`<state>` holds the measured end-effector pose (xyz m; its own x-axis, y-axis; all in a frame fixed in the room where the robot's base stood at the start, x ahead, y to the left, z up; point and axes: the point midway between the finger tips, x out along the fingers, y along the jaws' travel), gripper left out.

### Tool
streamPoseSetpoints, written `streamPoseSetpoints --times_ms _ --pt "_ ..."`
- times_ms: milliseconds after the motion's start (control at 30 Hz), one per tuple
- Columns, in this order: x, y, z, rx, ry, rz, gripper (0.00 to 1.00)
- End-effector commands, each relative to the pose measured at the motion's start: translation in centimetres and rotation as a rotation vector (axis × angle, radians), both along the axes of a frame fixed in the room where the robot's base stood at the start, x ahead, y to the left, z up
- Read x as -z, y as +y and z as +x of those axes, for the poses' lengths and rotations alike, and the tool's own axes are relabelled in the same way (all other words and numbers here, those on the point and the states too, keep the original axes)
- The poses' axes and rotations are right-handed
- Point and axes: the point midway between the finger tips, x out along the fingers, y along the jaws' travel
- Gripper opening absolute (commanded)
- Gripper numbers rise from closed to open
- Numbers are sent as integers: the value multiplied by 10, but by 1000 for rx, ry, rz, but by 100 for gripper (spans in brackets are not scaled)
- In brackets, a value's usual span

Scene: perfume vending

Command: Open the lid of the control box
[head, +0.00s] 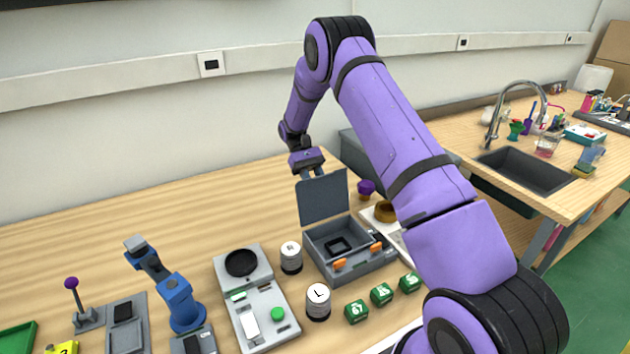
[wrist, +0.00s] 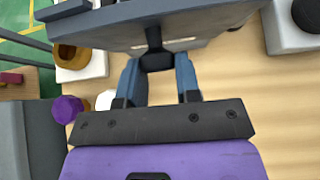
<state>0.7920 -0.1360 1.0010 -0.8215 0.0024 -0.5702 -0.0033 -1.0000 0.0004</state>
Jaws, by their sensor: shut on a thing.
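The control box (head: 375,270) is a grey open-topped case on the wooden table in the head view. My gripper (head: 310,174) is at the top edge of the raised lid. In the wrist view the lid (wrist: 225,22) spans the top, with a black handle (wrist: 155,58) under it. My gripper (wrist: 157,75) has its two blue-grey fingers on either side of this handle, shut on it. The exact finger contact is partly hidden.
Two white-topped cylinders, R (head: 291,257) and L (head: 318,301), stand left of the box. Green cubes (head: 382,293) lie in front. A purple-topped item (head: 366,189) stands behind at right. A grey scale-like device (head: 255,300) is further left. The back left table is clear.

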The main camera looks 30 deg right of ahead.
Motion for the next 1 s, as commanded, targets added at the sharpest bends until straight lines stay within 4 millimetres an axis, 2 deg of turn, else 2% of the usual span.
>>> streamPoseSetpoints --times_ms 200,233,333,733,1000 --pt "4 0 -3 0 10 1 0" --pt "4 0 -3 0 10 1 33" --pt "3 0 -3 0 9 1 56" --pt "-2 0 4 0 3 0 57" --pt "-27 0 41 0 2 0 57"
